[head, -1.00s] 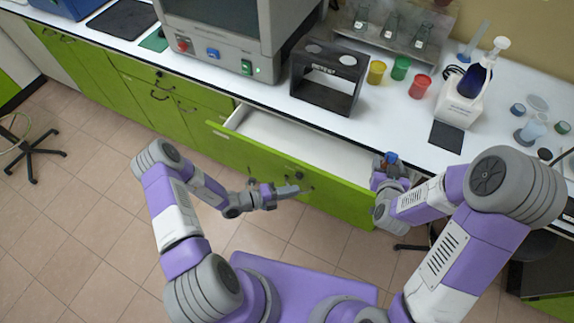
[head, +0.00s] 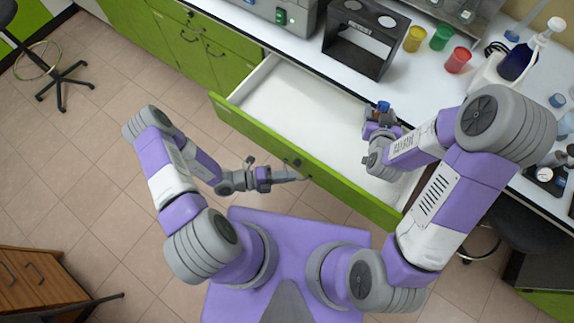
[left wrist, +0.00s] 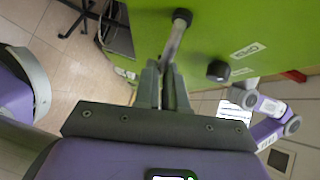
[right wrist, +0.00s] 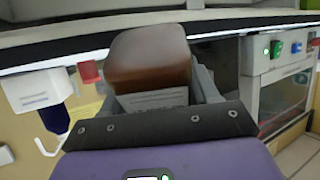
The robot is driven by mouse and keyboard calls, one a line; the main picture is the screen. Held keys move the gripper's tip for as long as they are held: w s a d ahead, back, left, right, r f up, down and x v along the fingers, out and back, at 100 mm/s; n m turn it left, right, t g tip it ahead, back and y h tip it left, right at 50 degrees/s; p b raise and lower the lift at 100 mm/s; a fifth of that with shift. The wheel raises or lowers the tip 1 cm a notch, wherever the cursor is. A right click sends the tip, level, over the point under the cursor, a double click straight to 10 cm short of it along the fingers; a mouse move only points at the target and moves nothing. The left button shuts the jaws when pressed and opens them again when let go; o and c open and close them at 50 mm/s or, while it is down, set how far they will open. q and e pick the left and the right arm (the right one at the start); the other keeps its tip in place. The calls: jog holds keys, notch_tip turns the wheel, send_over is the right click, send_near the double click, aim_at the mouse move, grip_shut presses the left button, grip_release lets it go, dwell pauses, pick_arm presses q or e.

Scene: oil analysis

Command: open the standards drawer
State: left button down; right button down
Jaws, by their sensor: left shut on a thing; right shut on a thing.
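The drawer stands open below the counter, its green front (head: 325,178) pulled out and its white inside (head: 300,108) bare where I can see it. My left gripper (head: 294,176) is shut on the drawer's bar handle (left wrist: 176,36), in front of the green panel. The left wrist view shows the fingers around the bar's near end. My right gripper (right wrist: 160,92) is shut on a brown bottle (right wrist: 150,60) with a white label. In the head view, a blue top (head: 383,106) shows at this gripper, over the drawer's right part. My right arm hides some of the drawer there.
The white counter (head: 435,95) runs behind the drawer. On it stand a black rack (head: 365,40), yellow (head: 414,39), green (head: 441,38) and red (head: 458,60) cups, and a pump bottle (head: 518,62). A stool (head: 60,80) stands on the open floor at left.

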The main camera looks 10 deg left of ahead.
pick_arm(q)
jog(key=c, duration=1.2)
grip_release()
jog(key=v, duration=1.2)
jog(key=shift+w+f, duration=0.1)
